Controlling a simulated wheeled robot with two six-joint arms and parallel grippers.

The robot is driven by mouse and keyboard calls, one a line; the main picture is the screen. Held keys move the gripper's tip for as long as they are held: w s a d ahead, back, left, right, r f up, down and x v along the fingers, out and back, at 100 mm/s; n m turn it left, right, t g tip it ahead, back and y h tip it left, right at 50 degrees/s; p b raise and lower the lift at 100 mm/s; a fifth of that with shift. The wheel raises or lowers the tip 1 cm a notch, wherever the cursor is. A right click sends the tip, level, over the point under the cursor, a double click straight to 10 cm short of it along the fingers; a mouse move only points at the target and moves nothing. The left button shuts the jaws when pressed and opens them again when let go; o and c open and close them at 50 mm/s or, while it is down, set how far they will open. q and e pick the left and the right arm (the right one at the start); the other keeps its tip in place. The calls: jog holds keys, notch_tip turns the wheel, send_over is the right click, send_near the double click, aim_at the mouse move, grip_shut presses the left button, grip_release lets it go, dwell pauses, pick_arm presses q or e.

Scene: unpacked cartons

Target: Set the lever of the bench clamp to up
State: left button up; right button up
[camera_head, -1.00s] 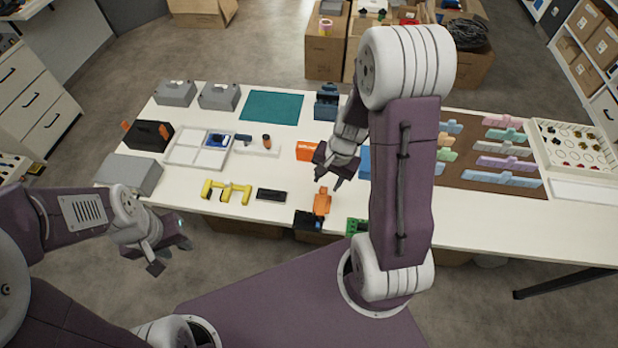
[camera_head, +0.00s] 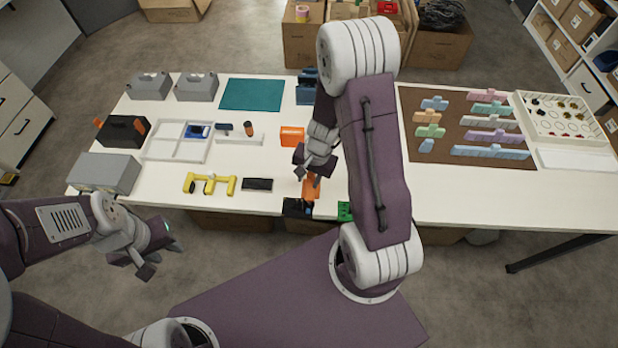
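The bench clamp appears to be the device with a black base (camera_head: 297,207) at the table's front edge, with an orange lever (camera_head: 311,188) rising from it. Its exact lever angle is hard to tell, since my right gripper partly covers its top. My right gripper (camera_head: 308,178) is open, pointing down at the upper end of the lever. Its fingers look to be on either side of it or just above; contact cannot be told. My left gripper (camera_head: 160,260) is open and empty, off the table's front left edge, over the floor.
A green part (camera_head: 345,211) is just right of the clamp, partly behind my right arm. A black block (camera_head: 257,184) and a yellow holder (camera_head: 209,184) lie to the left. An orange box (camera_head: 292,136) stands behind. A grey box (camera_head: 105,172) sits at the left edge.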

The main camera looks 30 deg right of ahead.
grip_shut()
dwell(1.2)
